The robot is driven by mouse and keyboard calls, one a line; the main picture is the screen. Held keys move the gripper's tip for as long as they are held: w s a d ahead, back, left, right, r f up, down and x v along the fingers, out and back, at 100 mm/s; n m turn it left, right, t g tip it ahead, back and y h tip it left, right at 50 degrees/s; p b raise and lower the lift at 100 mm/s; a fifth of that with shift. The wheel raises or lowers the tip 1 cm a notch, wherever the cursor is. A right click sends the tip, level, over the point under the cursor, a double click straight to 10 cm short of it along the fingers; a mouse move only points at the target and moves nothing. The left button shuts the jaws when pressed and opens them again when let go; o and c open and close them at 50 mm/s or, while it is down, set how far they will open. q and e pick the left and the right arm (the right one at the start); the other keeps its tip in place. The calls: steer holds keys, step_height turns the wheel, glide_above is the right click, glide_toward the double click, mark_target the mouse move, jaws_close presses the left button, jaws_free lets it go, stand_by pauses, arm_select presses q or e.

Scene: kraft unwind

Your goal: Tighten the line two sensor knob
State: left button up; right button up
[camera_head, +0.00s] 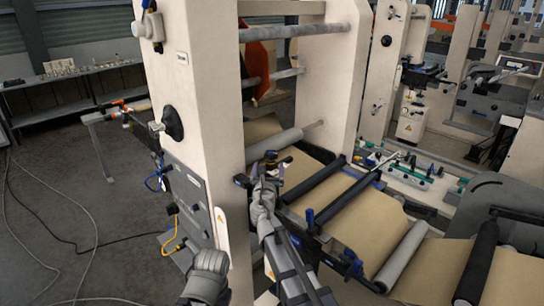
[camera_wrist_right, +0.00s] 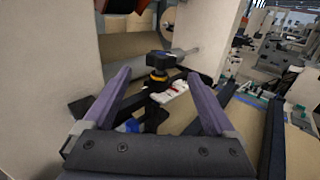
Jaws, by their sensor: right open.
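A black knob (camera_wrist_right: 160,60) with a yellow band below it stands on a dark bracket beside the cream machine frame, in the middle of the right wrist view. It shows small in the head view (camera_head: 270,155), just beyond my right gripper (camera_head: 262,178). In the right wrist view my right gripper (camera_wrist_right: 160,75) is open, its two purple-grey fingers on either side of the knob in the picture. I see no contact with the knob, and its exact depth between the fingers is unclear. My left gripper is not in view; a grey arm part shows at the bottom of the head view.
The cream machine frame (camera_head: 196,110) stands close to the left of my right arm. Brown kraft web (camera_head: 345,215) runs over dark rollers (camera_head: 345,200) on the right. Cables lie on the floor at left.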

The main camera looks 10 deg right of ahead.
mark_target(270, 159)
steer(key=x, duration=0.7)
steer(key=shift+w+d, duration=0.2)
steer(key=shift+w, duration=0.15)
steer(key=shift+c, duration=0.3)
steer(key=c, duration=1.3)
